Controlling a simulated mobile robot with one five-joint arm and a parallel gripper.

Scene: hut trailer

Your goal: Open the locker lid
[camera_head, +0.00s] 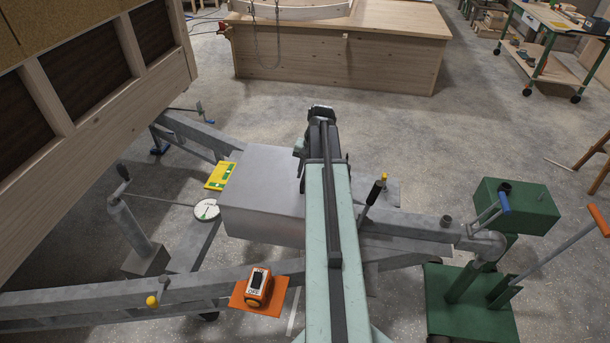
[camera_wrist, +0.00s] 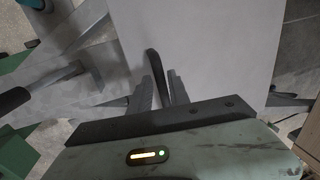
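The locker is a plain grey metal box (camera_head: 255,215) mounted on the trailer frame in the head view. Its flat top, the lid (camera_head: 262,170), looks closed and level. In the wrist view the pale lid (camera_wrist: 215,50) fills the upper middle and right. My gripper (camera_wrist: 160,82) is at the lid's edge, pointing down at it. A dark bar, perhaps the lid's handle (camera_wrist: 154,65), shows between its two grey fingers, which stand apart with a small gap visible on the right. Whether they touch the bar is unclear. In the head view my arm hides the fingers and the locker's right side.
A black-handled lever (camera_head: 374,190) stands just right of my arm. Green box (camera_head: 515,207) and blue-handled crank are farther right. Open floor lies behind.

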